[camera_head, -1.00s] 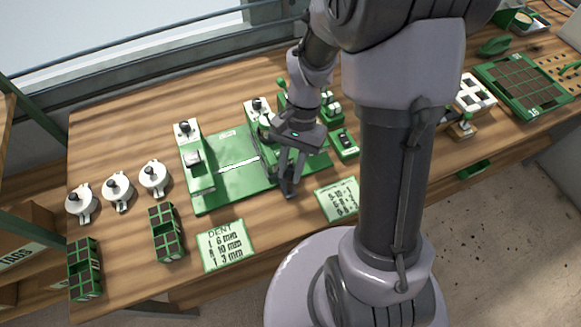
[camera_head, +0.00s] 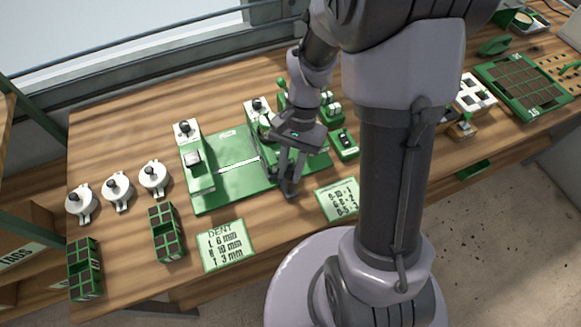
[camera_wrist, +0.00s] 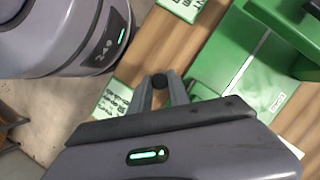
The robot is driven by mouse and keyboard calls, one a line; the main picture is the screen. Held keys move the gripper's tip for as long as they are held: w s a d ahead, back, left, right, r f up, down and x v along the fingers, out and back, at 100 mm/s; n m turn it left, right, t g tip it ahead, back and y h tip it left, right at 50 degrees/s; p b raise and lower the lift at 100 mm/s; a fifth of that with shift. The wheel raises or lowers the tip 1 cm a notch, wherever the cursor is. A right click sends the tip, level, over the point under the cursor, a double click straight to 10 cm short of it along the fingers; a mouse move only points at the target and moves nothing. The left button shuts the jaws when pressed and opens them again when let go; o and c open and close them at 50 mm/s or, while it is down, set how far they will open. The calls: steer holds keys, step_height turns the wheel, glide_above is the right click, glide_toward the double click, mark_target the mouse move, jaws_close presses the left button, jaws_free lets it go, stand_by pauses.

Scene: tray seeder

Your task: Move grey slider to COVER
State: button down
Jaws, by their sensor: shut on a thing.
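My gripper (camera_head: 288,188) is low over the front right of the green board (camera_head: 232,178). In the wrist view, my gripper (camera_wrist: 160,86) is shut on a dark round knob (camera_wrist: 160,81). The body under the knob is hidden by my fingers, so I cannot tell if it is the grey slider. The board has a pale line across its middle. A green stand with a light grey block (camera_head: 193,159) is at its left end. A small white label (camera_wrist: 278,103) lies on the green surface in the wrist view; I cannot read the word COVER on it.
Several white round pots with dark knobs (camera_head: 118,188) stand at left. Green cell blocks (camera_head: 164,232) and a DENT card (camera_head: 226,246) lie in front. A second card (camera_head: 338,199) is just right of my gripper. A green switch box (camera_head: 344,144) stands behind it.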

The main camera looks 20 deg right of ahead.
steer(key=shift+d, duration=0.1)
steer(key=d+p, duration=0.3)
steer(key=d, duration=0.7)
steer(key=c, duration=1.5)
jaws_free()
steer(key=shift+o, duration=1.2)
steer(key=shift+d, duration=0.25)
steer(key=shift+a, duration=0.1)
